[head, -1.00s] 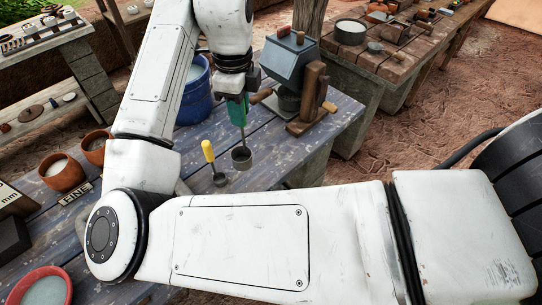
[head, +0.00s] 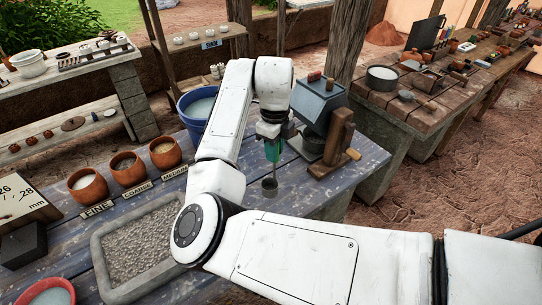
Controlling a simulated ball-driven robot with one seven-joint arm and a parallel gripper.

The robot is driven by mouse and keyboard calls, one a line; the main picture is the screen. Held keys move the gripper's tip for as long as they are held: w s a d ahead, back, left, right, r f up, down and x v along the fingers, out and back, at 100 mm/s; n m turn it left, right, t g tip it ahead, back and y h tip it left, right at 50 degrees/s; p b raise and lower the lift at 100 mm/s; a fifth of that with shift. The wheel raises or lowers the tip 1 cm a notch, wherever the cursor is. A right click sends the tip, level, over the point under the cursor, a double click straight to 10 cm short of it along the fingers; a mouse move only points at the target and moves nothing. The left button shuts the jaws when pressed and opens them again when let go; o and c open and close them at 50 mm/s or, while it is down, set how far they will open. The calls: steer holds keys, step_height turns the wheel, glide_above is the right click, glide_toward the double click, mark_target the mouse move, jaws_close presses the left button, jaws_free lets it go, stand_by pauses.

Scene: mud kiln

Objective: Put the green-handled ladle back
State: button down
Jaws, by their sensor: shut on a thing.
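My gripper (head: 272,138) is shut on the green handle of the green-handled ladle (head: 272,151). The ladle hangs upright, with its dark metal cup (head: 269,184) lowest, over the blue plank table (head: 310,192). I cannot tell whether the cup touches the table. A blue bucket (head: 194,130) with pale contents stands to the left, partly behind my arm. A grey hooded box on a wooden stand (head: 318,103) is just to the right of my gripper.
Three clay pots (head: 127,168) stand behind labels marked FINE, COARSE and MEDIUM. A grey gravel tray (head: 97,262) lies in front of them, partly behind my arm. A red bowl (head: 48,294) is at lower left. Another workbench (head: 400,112) holds a metal pan (head: 382,78).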

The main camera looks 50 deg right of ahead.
step_height(320, 180, down, 6)
steer(key=w+d+p, duration=0.1)
steer(key=w, duration=0.1)
steer(key=shift+p, duration=0.3)
steer(key=c, duration=0.9)
jaws_free()
steer(key=shift+c, duration=0.2)
